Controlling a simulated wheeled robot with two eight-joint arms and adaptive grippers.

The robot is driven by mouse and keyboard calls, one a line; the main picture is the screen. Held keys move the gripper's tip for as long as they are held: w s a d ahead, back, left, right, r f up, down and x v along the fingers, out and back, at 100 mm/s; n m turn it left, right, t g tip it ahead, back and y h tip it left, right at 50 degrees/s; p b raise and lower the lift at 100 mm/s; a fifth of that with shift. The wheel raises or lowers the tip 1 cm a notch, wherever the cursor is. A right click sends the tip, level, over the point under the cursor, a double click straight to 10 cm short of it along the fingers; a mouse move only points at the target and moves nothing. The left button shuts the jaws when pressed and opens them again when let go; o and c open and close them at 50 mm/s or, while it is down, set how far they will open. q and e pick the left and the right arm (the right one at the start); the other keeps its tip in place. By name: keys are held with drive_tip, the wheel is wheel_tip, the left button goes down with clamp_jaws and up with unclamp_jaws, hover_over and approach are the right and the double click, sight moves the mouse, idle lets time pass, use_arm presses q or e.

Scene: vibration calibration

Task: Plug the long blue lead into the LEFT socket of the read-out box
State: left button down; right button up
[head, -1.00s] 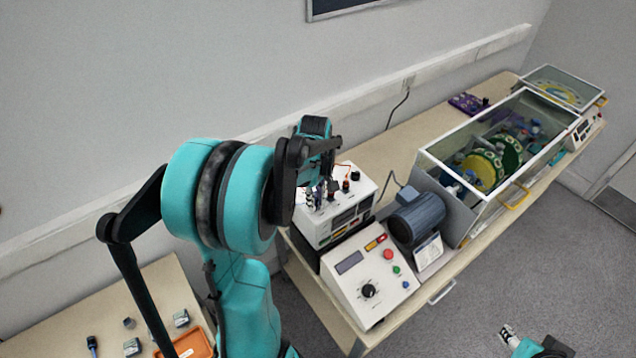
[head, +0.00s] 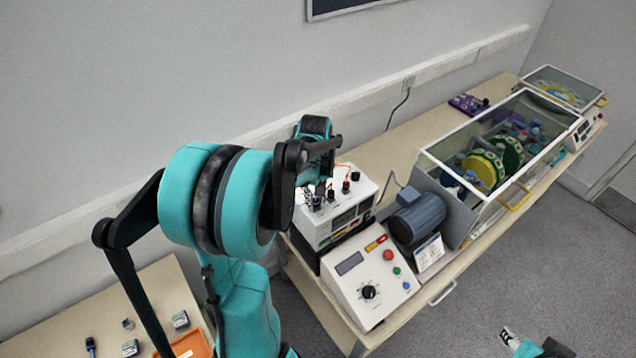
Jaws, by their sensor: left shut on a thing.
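The white read-out box (head: 338,226) stands on the bench, with a display on its front and several dark and red plugs or sockets along its top. My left gripper (head: 308,194) is at the left end of that top, partly hidden by my own arm. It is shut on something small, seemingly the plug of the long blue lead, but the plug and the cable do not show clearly. I cannot tell whether the plug is in the left socket. My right gripper (head: 508,336) is low at the bottom right over the floor, far from the box; its jaws are too small to judge.
A control box (head: 368,280) with a knob and coloured buttons stands in front of the read-out box. A blue-grey motor (head: 418,216) and a glass-covered rig (head: 500,150) are to the right. An orange tray (head: 190,345) lies on the lower-left table.

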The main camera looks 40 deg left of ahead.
sight(316, 200)
use_arm(q)
drive_tip(key=m, duration=0.3)
drive_tip(key=c, duration=1.4)
unclamp_jaws()
drive_tip(key=shift+r+p, duration=1.7)
drive_tip(key=shift+r, duration=0.85)
wheel_tip(316, 200, up, 12)
